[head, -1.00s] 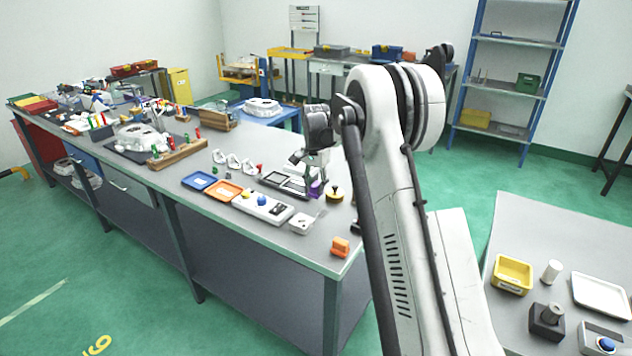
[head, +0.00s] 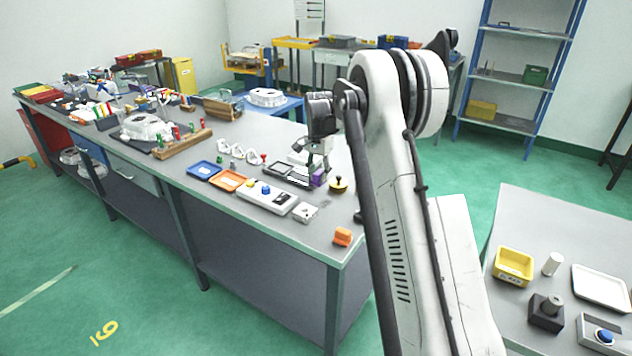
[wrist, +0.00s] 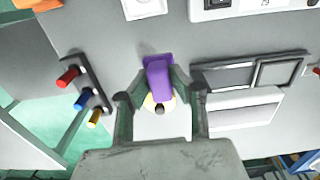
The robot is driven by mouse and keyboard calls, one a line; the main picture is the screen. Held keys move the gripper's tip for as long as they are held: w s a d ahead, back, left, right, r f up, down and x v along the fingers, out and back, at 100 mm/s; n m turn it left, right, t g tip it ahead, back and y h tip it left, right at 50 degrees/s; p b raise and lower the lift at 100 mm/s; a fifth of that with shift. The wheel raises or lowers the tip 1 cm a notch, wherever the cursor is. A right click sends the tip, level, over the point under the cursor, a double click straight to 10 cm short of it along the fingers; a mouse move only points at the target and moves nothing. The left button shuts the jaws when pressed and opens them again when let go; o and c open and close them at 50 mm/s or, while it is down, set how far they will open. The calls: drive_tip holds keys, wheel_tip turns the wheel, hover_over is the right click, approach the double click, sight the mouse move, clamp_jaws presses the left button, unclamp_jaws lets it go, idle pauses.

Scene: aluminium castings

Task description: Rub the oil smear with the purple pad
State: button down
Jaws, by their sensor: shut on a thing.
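The purple pad (wrist: 158,68) is pinched between the fingertips of my gripper (wrist: 159,82) in the wrist view. In the head view the pad (head: 319,178) shows as a small purple block under my gripper (head: 316,170), close above or on the grey bench top; I cannot tell whether it touches. A faint darker patch (head: 324,204), which may be the oil smear, lies on the bench just in front of the pad, near the white block. The smear's outline is not clear in either view.
A yellow-based piece with a dark knob (head: 338,185) stands right of the pad. A white block (head: 306,212), control box (head: 268,196) and black tray (head: 290,174) are close by. A rack with coloured pegs (wrist: 85,88) and an orange block (head: 342,237) lie near the bench edge.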

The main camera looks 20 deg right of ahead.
sight(319, 185)
drive_tip(key=shift+d+f+b, duration=0.1)
drive_tip(key=shift+f+b, duration=1.1)
drive_tip(key=shift+f, duration=2.45)
drive_tip(key=shift+s+f, duration=0.15)
drive_tip(key=shift+f, duration=0.1)
drive_tip(key=shift+s+d+p, duration=0.25)
drive_tip(key=shift+s+d, duration=0.3)
drive_tip(key=shift+s, duration=0.3)
drive_tip(key=shift+s+d+p, duration=0.2)
drive_tip(key=shift+s+d, duration=0.35)
drive_tip(key=shift+s, duration=0.25)
drive_tip(key=shift+w, duration=0.1)
drive_tip(key=w+a, duration=0.2)
drive_tip(key=w, duration=0.1)
drive_tip(key=shift+w+a+f+b, duration=0.1)
drive_tip(key=shift+w+a+b, duration=0.1)
drive_tip(key=shift+w+b, duration=0.1)
drive_tip(key=r+p, duration=0.1)
drive_tip(key=r, duration=0.2)
drive_tip(key=shift+s+r, duration=0.2)
drive_tip(key=shift+w+r+p, duration=0.1)
drive_tip(key=shift+r+p, duration=0.75)
drive_tip(key=shift+r, duration=1.55)
drive_tip(key=shift+d, duration=0.2)
